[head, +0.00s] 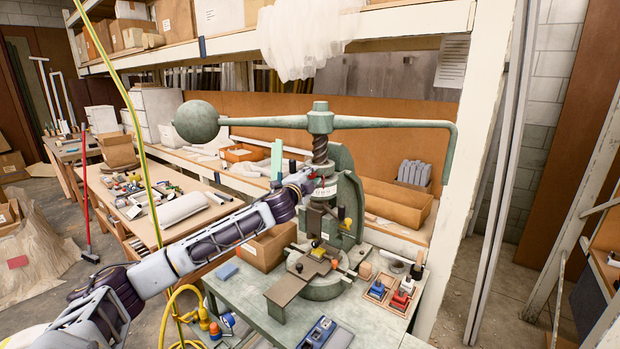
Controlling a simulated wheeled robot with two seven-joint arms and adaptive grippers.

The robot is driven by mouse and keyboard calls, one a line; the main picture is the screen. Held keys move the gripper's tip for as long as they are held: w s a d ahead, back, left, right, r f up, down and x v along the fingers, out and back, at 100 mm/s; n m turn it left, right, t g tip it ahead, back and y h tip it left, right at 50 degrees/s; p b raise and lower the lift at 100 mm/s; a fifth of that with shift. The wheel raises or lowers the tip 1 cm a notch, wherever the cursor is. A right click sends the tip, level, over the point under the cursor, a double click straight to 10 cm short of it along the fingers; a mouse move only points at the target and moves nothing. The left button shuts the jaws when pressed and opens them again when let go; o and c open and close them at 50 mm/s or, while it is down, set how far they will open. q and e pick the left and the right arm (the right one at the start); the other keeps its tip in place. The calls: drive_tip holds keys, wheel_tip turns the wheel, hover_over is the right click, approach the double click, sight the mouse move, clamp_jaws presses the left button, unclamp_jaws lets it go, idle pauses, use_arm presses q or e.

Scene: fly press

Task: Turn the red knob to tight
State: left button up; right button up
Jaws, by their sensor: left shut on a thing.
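The green fly press (346,215) stands on the grey-green bench, with a long arm and ball weight (196,121) across its top. My left arm comes in from the left, and my left gripper (308,182) is at the upper front of the press, beside the screw (320,150). It is shut on a small part there, which looks like the red knob (318,181). Only a trace of red shows at the fingertips; the gripper hides most of the knob, and its setting cannot be read. My right gripper is not in view.
A tray with red, blue and dark small blocks (401,300) sits right of the press base. A blue device (320,333) lies at the bench's front. A cardboard box (268,247) stands behind my left forearm. The ball arm spans above my gripper.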

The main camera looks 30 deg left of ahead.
use_arm(q)
drive_tip(key=shift+f+m, duration=0.1)
drive_tip(key=shift+m, duration=1.3)
drive_tip(key=o, duration=1)
drive_tip(key=shift+d, duration=0.1)
drive_tip(key=shift+o, duration=0.2)
drive_tip(key=shift+s, duration=0.2)
drive_tip(key=s+d, duration=0.2)
drive_tip(key=s, duration=0.9)
drive_tip(key=shift+s, duration=0.15)
